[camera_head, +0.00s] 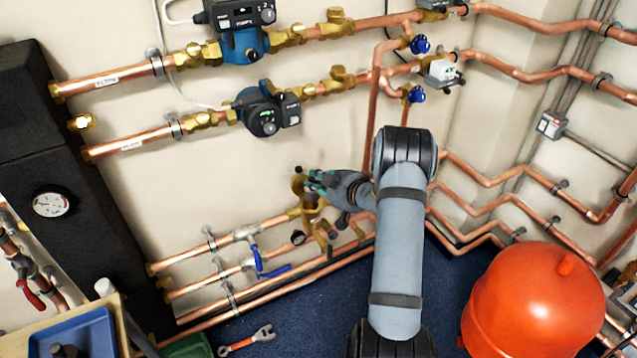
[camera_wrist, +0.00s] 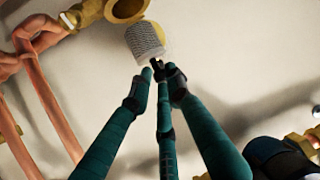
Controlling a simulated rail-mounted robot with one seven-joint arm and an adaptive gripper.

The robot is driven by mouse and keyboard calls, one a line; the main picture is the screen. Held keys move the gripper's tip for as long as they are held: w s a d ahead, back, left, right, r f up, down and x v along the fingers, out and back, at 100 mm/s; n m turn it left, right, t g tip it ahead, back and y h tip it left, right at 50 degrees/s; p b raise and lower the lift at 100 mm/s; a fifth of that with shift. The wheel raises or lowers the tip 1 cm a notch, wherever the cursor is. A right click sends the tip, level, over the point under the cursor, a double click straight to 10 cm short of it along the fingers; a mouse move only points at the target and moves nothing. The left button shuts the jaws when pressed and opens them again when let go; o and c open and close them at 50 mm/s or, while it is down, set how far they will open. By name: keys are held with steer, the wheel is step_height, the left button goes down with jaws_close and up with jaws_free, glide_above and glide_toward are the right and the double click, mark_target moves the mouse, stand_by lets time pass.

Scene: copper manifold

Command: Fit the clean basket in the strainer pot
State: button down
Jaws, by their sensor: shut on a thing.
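My gripper (camera_wrist: 158,78) is shut on the basket (camera_wrist: 147,40), a small grey mesh cylinder with a pale end. In the wrist view the basket stands just beyond the fingertips, close to the round brass opening of the strainer pot (camera_wrist: 128,9). It looks outside the opening; whether it touches the rim I cannot tell. In the head view my gripper (camera_head: 318,183) is at the brass strainer pot (camera_head: 309,213) on the lower pipework. The basket cannot be made out there.
Copper pipes (camera_head: 215,257) with blue-handled valves (camera_head: 270,268) run low along the wall. A red vessel (camera_head: 535,300) stands at right. Pumps (camera_head: 265,110) hang above. A blue tray (camera_head: 75,335) and a wrench (camera_head: 248,340) are at lower left.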

mark_target(317, 200)
steer(key=shift+w+a+f+b, duration=0.25)
steer(key=shift+w+f+b, duration=0.15)
steer(key=shift+f, duration=0.25)
steer(key=shift+f+b, duration=2.55)
steer(key=shift+f, duration=0.85)
steer(key=c, duration=1.6)
jaws_free()
steer(key=shift+o, duration=0.2)
steer(key=shift+d, duration=0.1)
steer(key=v, duration=1.2)
